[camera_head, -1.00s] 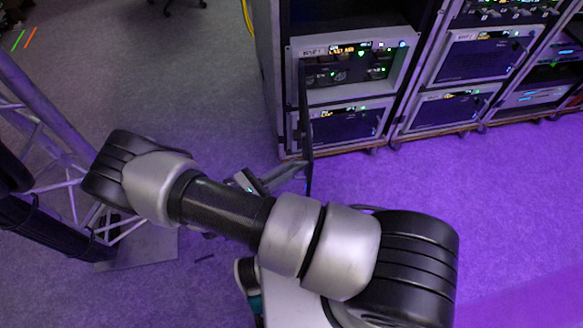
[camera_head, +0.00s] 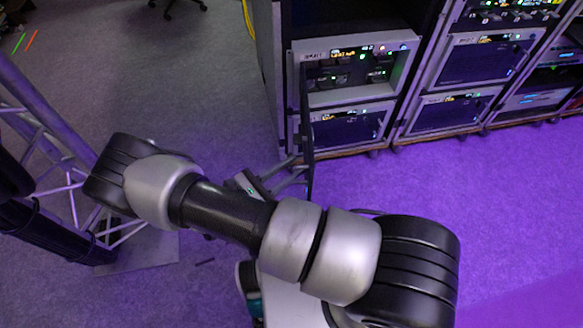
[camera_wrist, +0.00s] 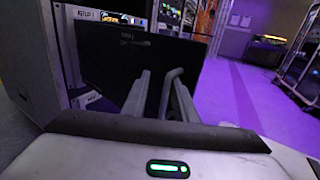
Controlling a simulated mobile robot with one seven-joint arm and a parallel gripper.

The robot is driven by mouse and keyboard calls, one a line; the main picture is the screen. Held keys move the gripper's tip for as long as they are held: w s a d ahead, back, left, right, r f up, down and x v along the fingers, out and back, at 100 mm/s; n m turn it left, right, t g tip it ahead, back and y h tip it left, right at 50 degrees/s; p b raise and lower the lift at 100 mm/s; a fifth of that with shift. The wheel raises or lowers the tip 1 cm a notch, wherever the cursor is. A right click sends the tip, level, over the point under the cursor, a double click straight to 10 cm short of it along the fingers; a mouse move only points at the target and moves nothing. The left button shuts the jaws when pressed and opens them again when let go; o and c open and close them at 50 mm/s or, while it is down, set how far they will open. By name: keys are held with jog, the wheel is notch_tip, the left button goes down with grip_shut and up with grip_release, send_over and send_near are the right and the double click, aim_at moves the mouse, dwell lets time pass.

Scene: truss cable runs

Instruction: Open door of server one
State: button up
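Server one (camera_head: 295,72) is the upper unit of the near rack in the head view, with a small label, a lit display and its dark inside exposed. Its dark door (camera_head: 308,135) stands swung out from the left side, seen nearly edge-on. In the wrist view the door is a broad black panel (camera_wrist: 105,62) in front of my gripper. My gripper (camera_head: 297,168) is close to the door's lower, outer part. Its two fingers (camera_wrist: 160,76) are apart with a gap, against the panel; whether they touch it I cannot tell. Nothing shows between them.
A second unit (camera_head: 345,125) with a dark front sits below server one. More racks (camera_head: 465,75) stand to the right. A metal truss (camera_head: 55,135) stands at the left. The purple-lit floor (camera_head: 490,195) in front of the racks is clear.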

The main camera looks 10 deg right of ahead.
jog(key=shift+s, duration=0.2)
jog(key=v, duration=1.7)
jog(key=shift+a+p, duration=0.25)
jog(key=shift+p, duration=0.1)
jog(key=w+d+r+m+g+y, duration=0.2)
jog(key=d+r+m+g, duration=0.15)
jog(key=r, duration=0.35)
jog(key=w+d+r+m+g+y, duration=0.2)
jog(key=d+r+m+g+y, duration=0.15)
jog(key=r, duration=0.35)
jog(key=w+d+r+m+g+y, duration=0.1)
jog(key=w+d+r+m+g, duration=0.15)
jog(key=r+m, duration=0.4)
jog(key=s+d+r+m+t+y, duration=0.3)
jog(key=s+d+r+m+y, duration=0.15)
jog(key=d+r, duration=0.35)
jog(key=s+d+r+m+t+y, duration=0.35)
jog(key=s+d+r+m, duration=0.2)
jog(key=r, duration=0.45)
notch_tip(320, 180, up, 24)
jog(key=p, duration=2.4)
jog(key=shift+w+r+g+y, duration=0.2)
jog(key=shift+w+g+y, duration=0.1)
jog(key=shift+w+y, duration=0.15)
